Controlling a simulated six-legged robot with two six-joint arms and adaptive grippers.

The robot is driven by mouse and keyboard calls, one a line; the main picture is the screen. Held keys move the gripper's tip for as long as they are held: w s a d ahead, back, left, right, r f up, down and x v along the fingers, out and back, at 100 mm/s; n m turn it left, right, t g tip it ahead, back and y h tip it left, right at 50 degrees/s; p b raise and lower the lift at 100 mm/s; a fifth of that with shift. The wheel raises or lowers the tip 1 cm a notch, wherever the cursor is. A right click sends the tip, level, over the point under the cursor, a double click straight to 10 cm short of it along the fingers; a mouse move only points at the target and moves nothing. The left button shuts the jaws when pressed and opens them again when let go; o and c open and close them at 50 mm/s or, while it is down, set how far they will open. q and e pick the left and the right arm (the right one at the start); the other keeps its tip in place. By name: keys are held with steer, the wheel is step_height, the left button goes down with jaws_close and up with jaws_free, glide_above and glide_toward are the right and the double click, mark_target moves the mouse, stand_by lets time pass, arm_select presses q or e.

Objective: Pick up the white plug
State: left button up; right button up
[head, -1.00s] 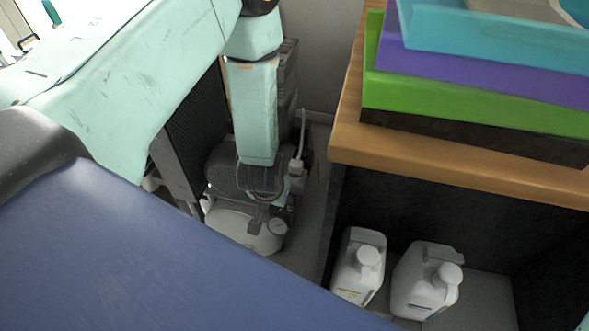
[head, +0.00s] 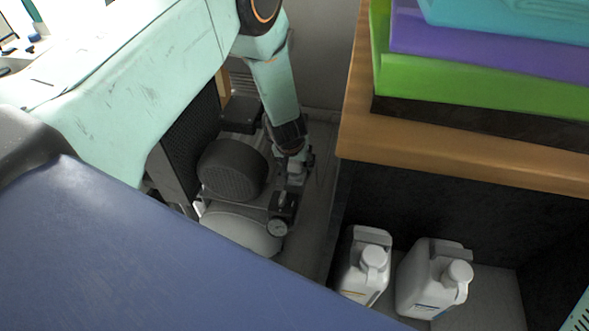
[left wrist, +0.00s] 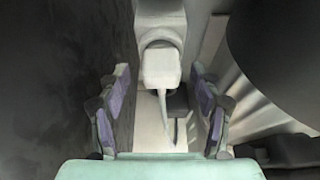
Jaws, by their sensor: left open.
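The white plug (left wrist: 161,68) shows in the left wrist view, upper middle, seated against a pale grey round fitting with a white cord hanging down from it. My left gripper (left wrist: 160,88) is open, with one purple-padded finger on each side of the plug and a gap to it on both sides. In the head view my left gripper (head: 291,160) is low beside the compressor (head: 232,170). The plug is too small and too covered by the gripper to make out clearly there. My right gripper is out of view.
A wooden cabinet (head: 420,151) with stacked coloured trays (head: 470,75) stands to the right. Two white jugs (head: 365,262) (head: 430,285) stand in its lower bay. A blue padded surface (head: 150,250) fills the lower left. A narrow floor gap lies between compressor and cabinet.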

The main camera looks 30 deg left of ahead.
arm_select(q)
steer(key=shift+w+a+f, duration=0.2)
steer(key=shift+w+f, duration=0.1)
steer(key=shift+f, duration=0.3)
steer(key=shift+s+d+r, duration=0.1)
steer(key=shift+r, duration=0.05)
steer(key=c, duration=1.3)
